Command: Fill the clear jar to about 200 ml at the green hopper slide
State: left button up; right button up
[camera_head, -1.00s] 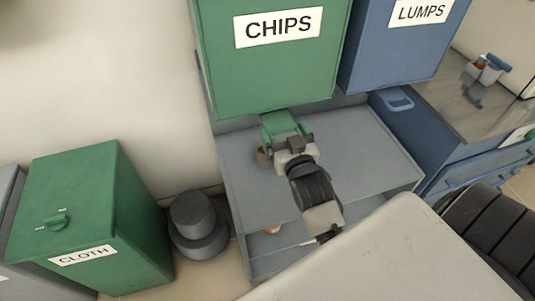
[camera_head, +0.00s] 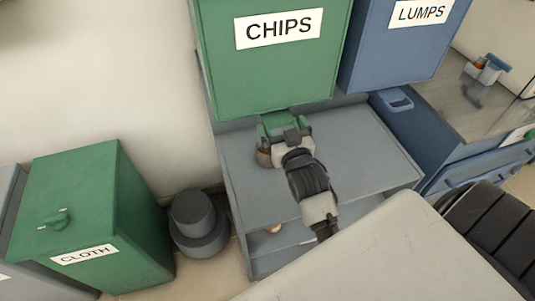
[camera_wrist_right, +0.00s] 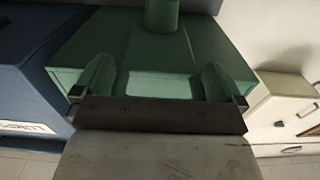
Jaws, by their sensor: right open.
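The green hopper (camera_head: 270,75) labelled CHIPS hangs over a grey stand. A green slide (camera_head: 270,131) sticks out below its front. My right gripper (camera_head: 287,133) is open at the slide, with a finger at each side of it. In the right wrist view my fingers (camera_wrist_right: 156,85) are spread wide in front of green surfaces; contact cannot be told. A small brownish round vessel (camera_head: 264,157), perhaps the clear jar, stands under the slide, mostly hidden by the slide and my gripper. Its fill level cannot be read. My left gripper is not in view.
The grey stand (camera_head: 350,165) has clear shelf room right of my gripper, and a lower shelf. A blue LUMPS hopper (camera_head: 405,45) hangs on the right. A green CLOTH bin (camera_head: 95,210) and a dark grey round container (camera_head: 196,222) stand on the left.

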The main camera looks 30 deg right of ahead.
jog(key=b+v, duration=0.1)
jog(key=v, duration=0.9)
jog(key=shift+s, duration=0.15)
jog(key=shift+f, duration=0.1)
jog(key=s+a+f+n+g+y, duration=0.2)
jog(key=s+a+f+g, duration=0.1)
jog(key=s+f+g, duration=0.35)
jog(key=s+a+f+n+g+y, duration=0.3)
jog(key=s+a+f+g, duration=0.15)
jog(key=s+g, duration=0.3)
notch_tip(320, 180, down, 24)
jog(key=g+p, duration=0.1)
jog(key=p, duration=0.1)
jog(key=s+d+f, duration=0.1)
jog(key=s+f, duration=0.6)
jog(key=s, duration=0.1)
jog(key=s+d+f+g, duration=0.1)
jog(key=s+d+f, duration=0.1)
jog(key=s+f, duration=0.6)
jog(key=shift+d+f+h+p, duration=0.3)
jog(key=shift+p, duration=0.1)
